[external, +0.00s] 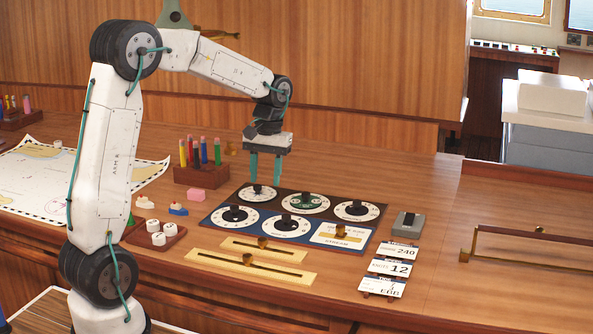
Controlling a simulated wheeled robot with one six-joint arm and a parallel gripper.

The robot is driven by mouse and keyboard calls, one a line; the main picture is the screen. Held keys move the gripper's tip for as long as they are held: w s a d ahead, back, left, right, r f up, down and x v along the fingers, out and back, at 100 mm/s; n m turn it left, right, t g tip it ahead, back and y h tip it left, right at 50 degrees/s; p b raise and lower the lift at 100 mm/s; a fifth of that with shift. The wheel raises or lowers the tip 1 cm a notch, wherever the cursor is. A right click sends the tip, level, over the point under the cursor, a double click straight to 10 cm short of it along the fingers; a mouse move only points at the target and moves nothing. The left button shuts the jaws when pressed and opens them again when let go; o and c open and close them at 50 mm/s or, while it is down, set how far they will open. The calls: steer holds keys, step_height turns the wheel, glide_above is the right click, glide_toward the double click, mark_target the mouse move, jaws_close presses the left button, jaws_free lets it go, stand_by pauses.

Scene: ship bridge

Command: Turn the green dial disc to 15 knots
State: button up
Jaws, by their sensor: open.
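The green dial disc (318,206) sits in the middle of the back row of the dial panel, with a black knob (305,198) on it and a pale ring around it. Its scale marks are too small to read. My gripper (264,181) is open and empty, fingers pointing down. Its teal fingertips are over or just behind the back-left dial (268,194), left of the green disc. I cannot tell whether they touch that dial's knob.
White dials flank it on the right (370,212) and in front (300,230). Slotted brass-coloured strips (230,263) lie in front. A pen block (200,177) stands behind left.

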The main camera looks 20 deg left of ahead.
steer(key=n, duration=0.2)
glide_above(306, 193)
steer(key=s+a, duration=0.2)
steer(key=s, duration=0.2)
steer(key=shift+w+f, duration=0.1)
steer(key=shift+f, duration=0.85)
steer(key=w, duration=0.1)
steer(key=w+d+r+n+t, duration=0.1)
steer(key=w, duration=0.1)
steer(key=w+d+r+n, duration=0.1)
steer(key=shift+w+r, duration=0.15)
steer(key=shift+r, duration=0.1)
steer(key=shift+r+n, duration=0.1)
steer(key=shift+n, duration=0.2)
steer(key=shift+f, duration=0.2)
step_height(306, 193, down, 8)
steer(key=shift+r, duration=0.25)
jaws_close()
